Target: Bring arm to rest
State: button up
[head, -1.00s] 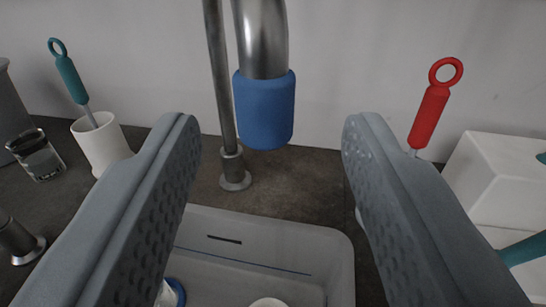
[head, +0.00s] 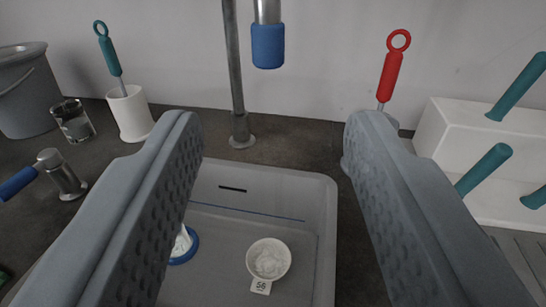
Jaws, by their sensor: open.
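My gripper (head: 272,135) is in the head view with its two grey fingers wide apart. It is open and nothing sits between the fingers. The fingers reach over a grey sink-like basin (head: 325,215) and the dark counter behind it. In the basin are a white round dish (head: 268,259) with a small label reading what looks like 56, and a blue-rimmed white item (head: 183,246) partly hidden by the left finger.
A metal pipe (head: 235,70) and a blue-tipped spout (head: 268,46) stand behind the basin. A white cup with a teal-handled tool (head: 130,113), a glass (head: 74,122), a tap (head: 62,175) and a grey bucket (head: 27,95) are left. A red-handled tool (head: 389,77) and white block (head: 455,140) are right.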

dwell(0.4)
jog(key=s+a+r, duration=0.2)
jog(key=s, duration=0.5)
jog(key=s+a+r, duration=0.2)
jog(key=s, duration=0.4)
jog(key=s+a+r, duration=0.2)
jog(key=s, duration=0.5)
jog(key=shift+s+a+r+g, duration=0.3)
jog(key=shift+s+r, duration=0.05)
jog(key=shift+r, duration=0.05)
